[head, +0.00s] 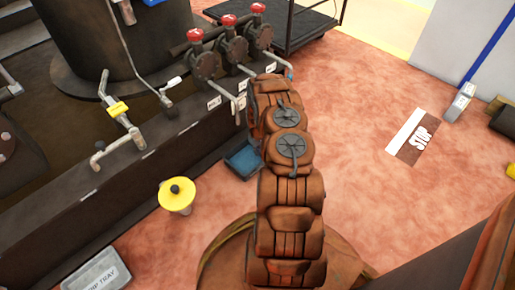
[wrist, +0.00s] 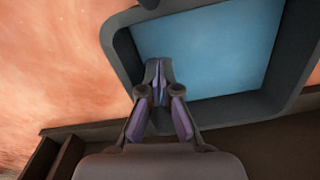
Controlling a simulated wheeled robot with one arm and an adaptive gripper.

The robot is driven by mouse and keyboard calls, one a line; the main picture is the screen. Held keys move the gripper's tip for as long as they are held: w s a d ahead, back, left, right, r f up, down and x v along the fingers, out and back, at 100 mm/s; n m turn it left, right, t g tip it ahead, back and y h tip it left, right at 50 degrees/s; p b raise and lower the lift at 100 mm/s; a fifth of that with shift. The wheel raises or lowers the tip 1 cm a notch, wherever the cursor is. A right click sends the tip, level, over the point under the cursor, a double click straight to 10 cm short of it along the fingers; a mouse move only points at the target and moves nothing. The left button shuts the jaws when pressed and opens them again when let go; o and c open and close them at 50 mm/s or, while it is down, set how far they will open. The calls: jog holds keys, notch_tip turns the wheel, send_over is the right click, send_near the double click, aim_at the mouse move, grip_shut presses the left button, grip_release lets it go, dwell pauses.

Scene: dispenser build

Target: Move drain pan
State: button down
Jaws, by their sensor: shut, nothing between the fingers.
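The pan, which I take to be the drain pan, is a shallow square with a dark rim and a blue inside. In the head view the pan (head: 243,161) lies on the floor against the dark plinth, partly hidden by my arm. In the wrist view the pan (wrist: 215,50) fills the upper right. My gripper (wrist: 158,82) is shut and empty, its fingertips overlapping the pan's near left inside corner. I cannot tell whether they touch it. In the head view my arm hides the gripper.
Valves with red knobs (head: 229,20) and pipe outlets line the plinth (head: 150,175) above the pan. A yellow-topped stand (head: 176,196) and a grey tray labelled drip tray (head: 97,275) are at left.

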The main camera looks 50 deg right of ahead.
jog(key=shift+s+f, duration=0.1)
jog(key=shift+f, duration=0.35)
jog(key=shift+s+a+r+b, duration=0.15)
jog(key=shift+s+b, duration=0.1)
jog(key=shift+s, duration=0.35)
jog(key=shift+s+a+f+b, duration=0.15)
jog(key=shift+s+b, duration=0.15)
jog(key=shift+s, duration=0.35)
jog(key=shift+s+a+r+b, duration=0.15)
jog(key=shift+s+b, duration=0.1)
jog(key=shift+s, duration=0.35)
